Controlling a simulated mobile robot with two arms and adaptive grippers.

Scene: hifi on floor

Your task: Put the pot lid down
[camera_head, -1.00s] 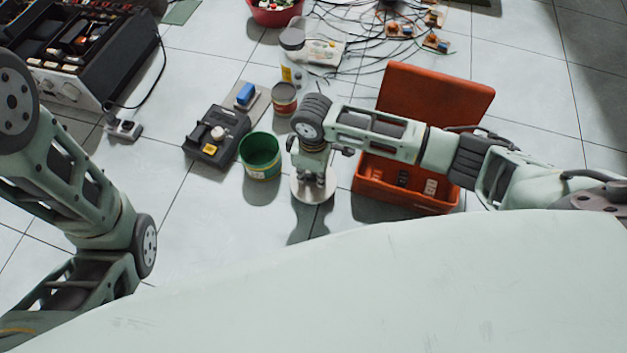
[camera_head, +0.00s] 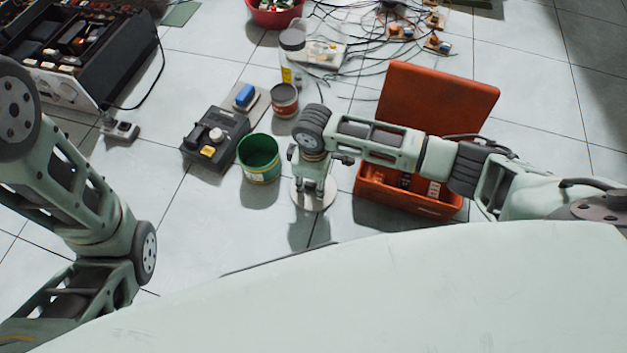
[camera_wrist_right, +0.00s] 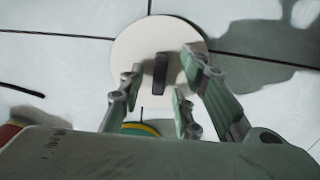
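The pot lid (camera_head: 313,203) is a pale round disc on the floor, below my right gripper (camera_head: 314,184) in the head view. In the right wrist view the lid (camera_wrist_right: 140,35) lies flat with a dark upright handle (camera_wrist_right: 160,73) at its middle. My right gripper (camera_wrist_right: 160,85) points down over the lid and is open, its fingers on either side of the handle with gaps visible. The green pot (camera_head: 260,158) stands open-topped just left of the lid. My left arm shows at the left edge, but its gripper is out of view.
An orange toolbox (camera_head: 410,195) with a raised lid stands right of the pot lid, under my right arm. A black device (camera_head: 215,140), a tin can (camera_head: 285,100) and a clear jar (camera_head: 292,58) stand behind and left. Cables spread farther back. Floor in front is clear.

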